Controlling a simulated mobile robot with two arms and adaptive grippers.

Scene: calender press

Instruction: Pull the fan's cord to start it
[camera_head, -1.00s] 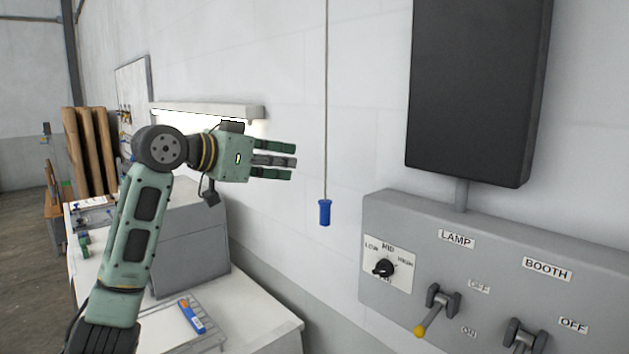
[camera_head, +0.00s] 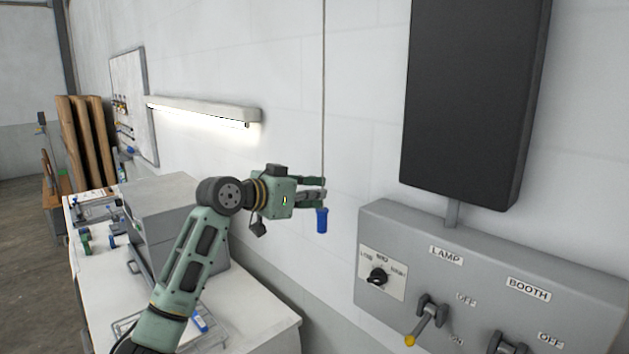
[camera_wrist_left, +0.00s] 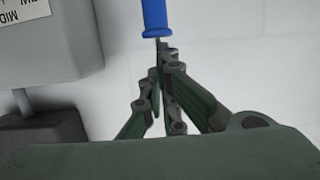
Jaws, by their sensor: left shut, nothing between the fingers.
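The fan's pull cord (camera_head: 324,90) hangs in front of the pale wall, with a blue handle (camera_head: 321,221) at its lower end. My left gripper (camera_head: 321,192) is at the cord, its fingertips just above the blue handle. In the left wrist view the fingers (camera_wrist_left: 160,70) are drawn together, with the blue handle (camera_wrist_left: 154,17) right beyond their tips at the top edge. The gripper is shut; I see no clear grip on the cord or handle. My right gripper is not in view.
A grey control panel (camera_head: 480,250) with a dial and switches labelled LAMP and BOOTH is on the right, below a dark box (camera_head: 465,100). A white workbench (camera_head: 262,318) with a grey case (camera_head: 165,215) lies at left. A lit wall lamp (camera_head: 205,112) is behind my arm.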

